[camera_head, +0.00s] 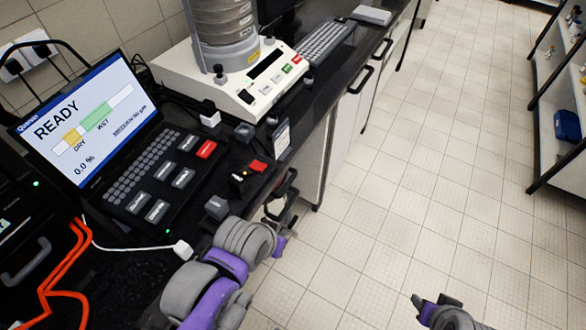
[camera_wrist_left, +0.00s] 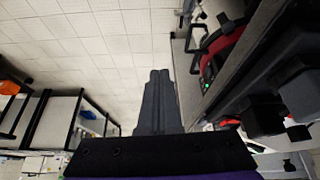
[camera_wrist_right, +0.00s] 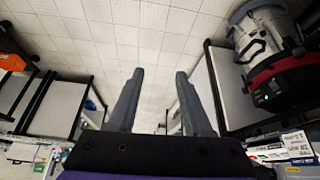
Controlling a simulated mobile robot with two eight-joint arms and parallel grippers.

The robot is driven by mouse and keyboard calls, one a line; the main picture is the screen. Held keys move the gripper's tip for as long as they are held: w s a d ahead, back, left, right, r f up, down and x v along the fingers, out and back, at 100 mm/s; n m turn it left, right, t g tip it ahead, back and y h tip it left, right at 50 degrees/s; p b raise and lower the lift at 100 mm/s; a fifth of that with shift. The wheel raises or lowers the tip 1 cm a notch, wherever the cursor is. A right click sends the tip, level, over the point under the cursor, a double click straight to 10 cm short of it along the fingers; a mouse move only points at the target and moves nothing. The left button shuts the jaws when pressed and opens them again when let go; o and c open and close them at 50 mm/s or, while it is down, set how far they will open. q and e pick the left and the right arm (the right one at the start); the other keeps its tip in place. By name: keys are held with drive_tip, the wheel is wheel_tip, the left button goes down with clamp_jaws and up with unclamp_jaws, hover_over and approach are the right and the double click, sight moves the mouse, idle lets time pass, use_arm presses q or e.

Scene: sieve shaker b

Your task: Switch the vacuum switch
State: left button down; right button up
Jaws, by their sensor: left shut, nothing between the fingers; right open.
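My left gripper (camera_wrist_left: 160,74) is shut and empty, beside the bench front, apart from the switch. My right gripper (camera_wrist_right: 160,72) is open and empty over the floor, away from the bench.
A console with a READY screen (camera_head: 88,118) and a keypad stands on the bench. A white sieve shaker (camera_head: 250,80) is behind, with a keyboard (camera_head: 325,42) farther back. Small dark blocks (camera_head: 216,207) line the bench edge. A shelf stands right; the tiled floor between is clear.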

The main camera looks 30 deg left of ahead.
drive_tip(key=shift+s, duration=0.15)
drive_tip(key=shift+o, duration=1.1)
drive_tip(key=o, duration=0.3)
drive_tip(key=f+b, duration=0.2)
drive_tip(key=s+f+b, duration=0.1)
drive_tip(key=f+b, duration=0.2)
drive_tip(key=shift+f, duration=0.35)
use_arm(q)
drive_tip(key=w+a+f+m+t+y+b, duration=0.1)
drive_tip(key=w+a+f+y+b, duration=0.25)
drive_tip(key=f, duration=0.25)
drive_tip(key=w+a+f+m+y+b, duration=0.2)
drive_tip(key=w+a+f, duration=0.1)
drive_tip(key=w+f, duration=0.25)
drive_tip(key=w+d+f+m+t+y+b, duration=0.1)
drive_tip(key=w+f+m+t+y+b, duration=0.3)
drive_tip(key=w+f+b, duration=0.4)
drive_tip(key=w+t+b, duration=0.1)
drive_tip(key=w, duration=0.1)
drive_tip(key=shift+w+d+f+t, duration=0.2)
drive_tip(key=shift+w+f+t, duration=0.05)
drive_tip(key=shift+w+t, duration=0.05)
use_arm(e)
wheel_tip(320, 180, down, 17)
drive_tip(key=g, duration=0.1)
drive_tip(key=shift+s+r, duration=0.15)
